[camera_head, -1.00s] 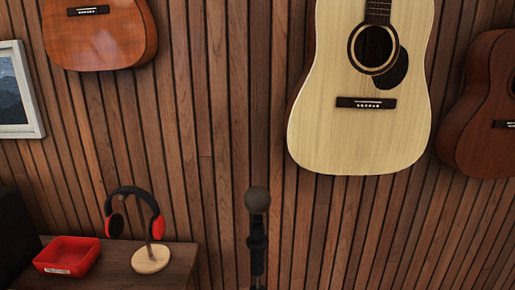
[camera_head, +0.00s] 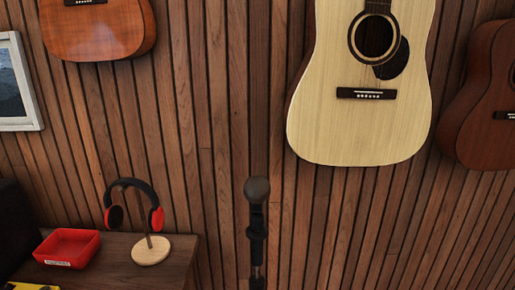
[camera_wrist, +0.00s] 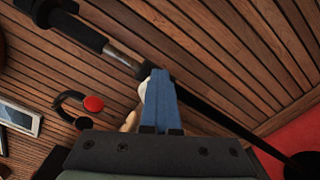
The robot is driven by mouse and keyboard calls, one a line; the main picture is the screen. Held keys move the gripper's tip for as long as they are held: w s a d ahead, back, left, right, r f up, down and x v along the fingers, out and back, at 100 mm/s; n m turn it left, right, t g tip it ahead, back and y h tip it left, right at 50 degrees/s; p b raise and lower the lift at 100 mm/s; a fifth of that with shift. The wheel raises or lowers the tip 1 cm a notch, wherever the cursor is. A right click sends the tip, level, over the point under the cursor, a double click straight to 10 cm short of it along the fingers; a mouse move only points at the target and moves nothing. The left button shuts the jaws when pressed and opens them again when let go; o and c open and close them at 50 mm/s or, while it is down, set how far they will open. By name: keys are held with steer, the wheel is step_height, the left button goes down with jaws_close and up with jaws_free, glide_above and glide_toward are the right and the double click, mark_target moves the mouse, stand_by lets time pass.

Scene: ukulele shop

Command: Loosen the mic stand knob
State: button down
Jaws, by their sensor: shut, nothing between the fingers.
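The black mic stand (camera_head: 257,250) with a round grey microphone (camera_head: 257,189) on top stands upright against the wall in the head view. In the wrist view the stand (camera_wrist: 205,98) runs diagonally, from a thick dark part at upper left to the lower right. My gripper (camera_wrist: 159,74) shows there with blue fingers together and empty. Its tips are beside the stand's joint, where a small dark part (camera_wrist: 146,70), possibly the knob, is partly hidden. I cannot tell whether they touch. The gripper is out of the head view.
A wooden cabinet (camera_head: 180,262) at lower left carries a red tray (camera_head: 67,248) and headphones (camera_head: 135,205) on a stand. Guitars, including a pale one (camera_head: 360,125), hang on the slatted wall. A framed picture (camera_head: 18,85) hangs at left.

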steer(key=shift+a, duration=0.35)
steer(key=shift+a+r, duration=0.2)
steer(key=shift+r, duration=0.1)
steer(key=shift+a+r, duration=0.1)
steer(key=shift+r, duration=0.1)
steer(key=s+d+p, duration=0.1)
steer(key=s, duration=0.5)
steer(key=shift+r+p, duration=0.2)
steer(key=shift+p, duration=0.15)
